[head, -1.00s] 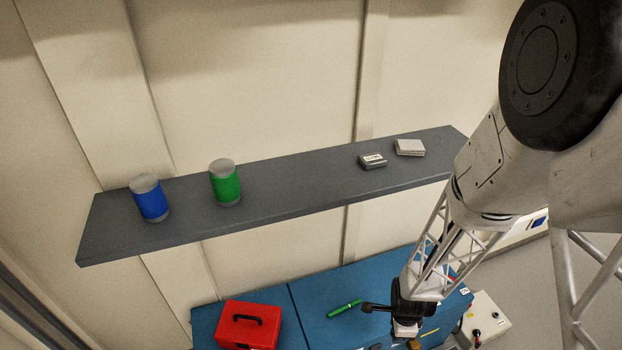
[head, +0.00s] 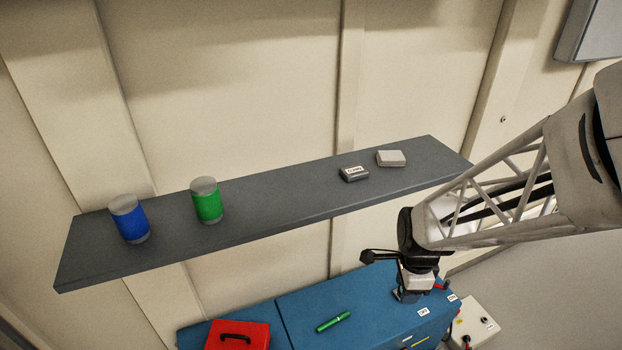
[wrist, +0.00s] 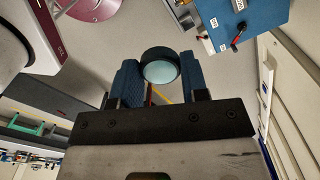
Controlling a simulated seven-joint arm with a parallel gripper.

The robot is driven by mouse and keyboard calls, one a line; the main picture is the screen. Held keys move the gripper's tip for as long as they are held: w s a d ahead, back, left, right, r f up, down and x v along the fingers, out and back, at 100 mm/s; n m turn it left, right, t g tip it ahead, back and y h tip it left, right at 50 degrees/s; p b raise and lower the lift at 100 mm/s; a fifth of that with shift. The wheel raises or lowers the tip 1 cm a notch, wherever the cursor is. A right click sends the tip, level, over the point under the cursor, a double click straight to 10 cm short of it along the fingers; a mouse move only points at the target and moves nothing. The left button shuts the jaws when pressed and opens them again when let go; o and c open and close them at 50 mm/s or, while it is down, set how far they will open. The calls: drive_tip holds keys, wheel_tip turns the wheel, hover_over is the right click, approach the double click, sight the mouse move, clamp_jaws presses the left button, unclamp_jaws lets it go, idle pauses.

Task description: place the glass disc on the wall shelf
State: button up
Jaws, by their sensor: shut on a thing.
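The glass disc (wrist: 160,68) is a pale blue round pane in a thick black ring. In the wrist view it sits between the two blue fingers of my gripper (wrist: 160,80), which is shut on it. In the head view my gripper (head: 407,294) is below the shelf's right part, over the right end of the blue cabinet; I cannot make out the disc there. The wall shelf (head: 275,205) is a long dark grey board on the cream wall. Its middle stretch is bare.
On the shelf stand a blue can (head: 130,219) and a green can (head: 207,201) at left, and a dark labelled box (head: 354,174) and a pale box (head: 391,158) at right. Below, a red toolbox (head: 237,337) and a green pen (head: 334,322) lie on the blue cabinet (head: 300,303).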

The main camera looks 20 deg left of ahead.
wheel_tip(320, 180, up, 27)
drive_tip(key=w+a+m, duration=0.2)
drive_tip(key=w, duration=1.8)
drive_tip(key=shift+s+d+f, duration=0.1)
drive_tip(key=shift+d+f, duration=0.05)
drive_tip(key=shift+f, duration=1.1)
drive_tip(key=shift+d+f, duration=0.1)
drive_tip(key=shift+f, duration=1.1)
hover_over(415, 150)
drive_tip(key=shift+s+f, duration=0.1)
drive_tip(key=shift+f, duration=0.65)
drive_tip(key=shift+f, duration=1.75)
drive_tip(key=shift+f, duration=0.1)
drive_tip(key=o, duration=0.9)
